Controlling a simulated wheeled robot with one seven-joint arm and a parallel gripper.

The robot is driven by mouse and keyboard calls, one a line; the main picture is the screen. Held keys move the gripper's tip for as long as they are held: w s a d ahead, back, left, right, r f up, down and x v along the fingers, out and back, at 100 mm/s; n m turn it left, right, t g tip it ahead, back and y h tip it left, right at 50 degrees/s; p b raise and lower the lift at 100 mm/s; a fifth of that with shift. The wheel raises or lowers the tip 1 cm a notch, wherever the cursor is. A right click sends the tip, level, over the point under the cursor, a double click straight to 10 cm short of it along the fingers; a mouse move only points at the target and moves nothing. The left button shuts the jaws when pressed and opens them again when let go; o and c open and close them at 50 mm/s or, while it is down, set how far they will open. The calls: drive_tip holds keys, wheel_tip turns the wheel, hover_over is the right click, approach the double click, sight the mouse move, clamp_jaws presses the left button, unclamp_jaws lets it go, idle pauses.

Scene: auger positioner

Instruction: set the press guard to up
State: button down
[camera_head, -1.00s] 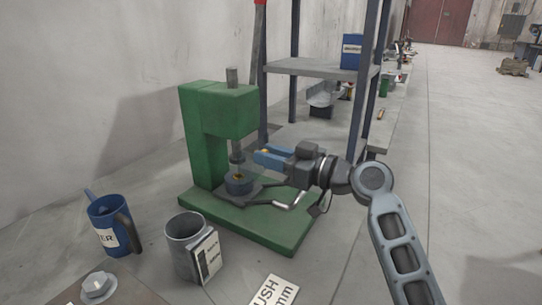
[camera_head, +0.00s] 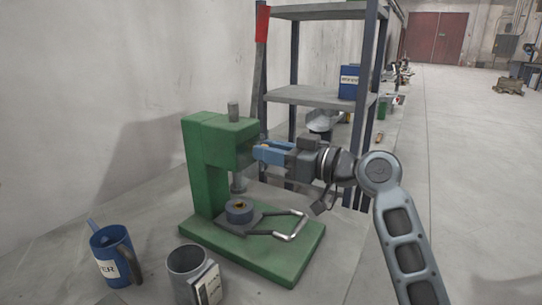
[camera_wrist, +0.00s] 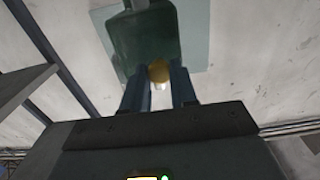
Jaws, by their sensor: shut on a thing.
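The green press (camera_head: 205,170) stands on its green base, with its ram (camera_head: 238,180) hanging under the head. My gripper (camera_head: 264,151) is raised at the right side of the press head, with its blue fingers pointing at it. In the wrist view my gripper (camera_wrist: 159,82) is shut on a round brass knob (camera_wrist: 159,71). A pale, see-through panel (camera_wrist: 195,35) shows beside the green head there and looks like the press guard. The panel is hard to make out in the head view, and its join to the knob is hidden.
A blue mug (camera_head: 108,247) and a grey mug (camera_head: 186,262) stand in front. A metal shelf (camera_head: 315,96) rises behind my gripper.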

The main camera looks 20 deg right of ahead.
drive_tip(key=shift+r, duration=0.35)
drive_tip(key=c, duration=1.3)
unclamp_jaws()
drive_tip(key=o, duration=0.4)
drive_tip(key=shift+f, duration=0.1)
drive_tip(key=shift+b+v, duration=0.95)
drive_tip(key=shift+v, duration=3)
